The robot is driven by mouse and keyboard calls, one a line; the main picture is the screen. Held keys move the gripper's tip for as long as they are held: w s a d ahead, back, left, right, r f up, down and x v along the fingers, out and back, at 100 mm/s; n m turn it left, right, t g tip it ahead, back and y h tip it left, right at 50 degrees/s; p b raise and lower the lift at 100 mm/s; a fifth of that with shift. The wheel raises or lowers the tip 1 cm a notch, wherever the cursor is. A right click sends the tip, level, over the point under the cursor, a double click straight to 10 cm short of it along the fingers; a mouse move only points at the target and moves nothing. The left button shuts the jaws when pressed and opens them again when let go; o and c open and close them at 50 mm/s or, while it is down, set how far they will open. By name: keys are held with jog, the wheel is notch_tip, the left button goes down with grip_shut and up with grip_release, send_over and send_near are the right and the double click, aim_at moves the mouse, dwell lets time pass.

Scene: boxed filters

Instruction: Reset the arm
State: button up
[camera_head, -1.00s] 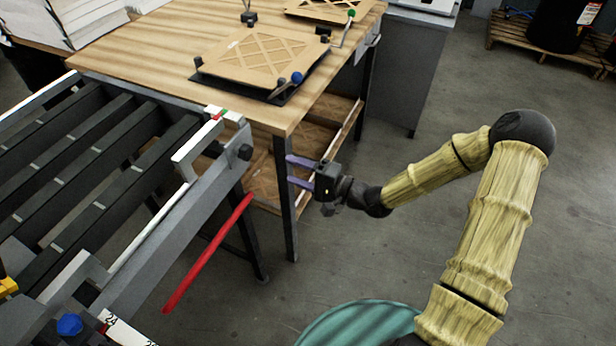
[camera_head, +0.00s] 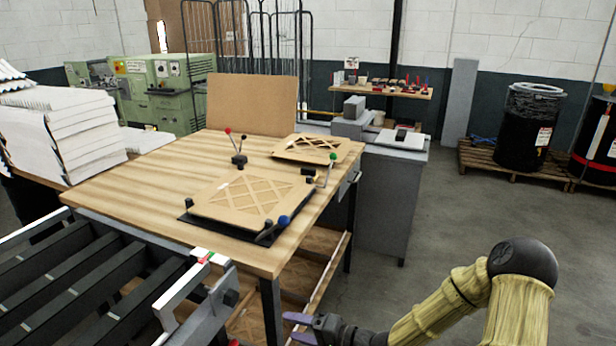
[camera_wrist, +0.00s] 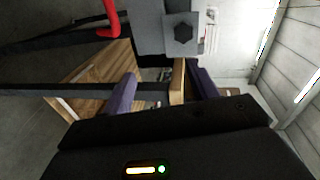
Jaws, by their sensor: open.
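My gripper (camera_head: 296,328) is at the bottom edge of the head view, low beside the front right leg of the wooden workbench (camera_head: 130,190). Its two purple fingers are apart and nothing shows between them. In the wrist view the fingers (camera_wrist: 160,92) also stand apart, with the bench's wood and a grey metal part beyond them. My arm, in a yellowish cover, bends down at the right of the head view; its lower part is out of frame.
A grey cabinet (camera_head: 390,200) stands behind. Black drums (camera_head: 527,130) sit on a pallet. The floor at right is clear.

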jog(key=s+d+n+g+h+p, duration=0.2)
jog(key=d+n+h, duration=0.1)
jog(key=d+h, duration=0.8)
jog(key=s+d+r+g+h+p, duration=0.1)
jog(key=s+d+r, duration=0.2)
jog(key=s+r, duration=0.2)
jog(key=s+d+r+g+h+p, duration=0.1)
jog(key=s+d+r+h, duration=0.1)
jog(key=s+r, duration=0.4)
jog(key=shift+s+d+r+n+h, duration=0.3)
jog(key=shift+s+d, duration=0.1)
jog(key=shift+d, duration=0.4)
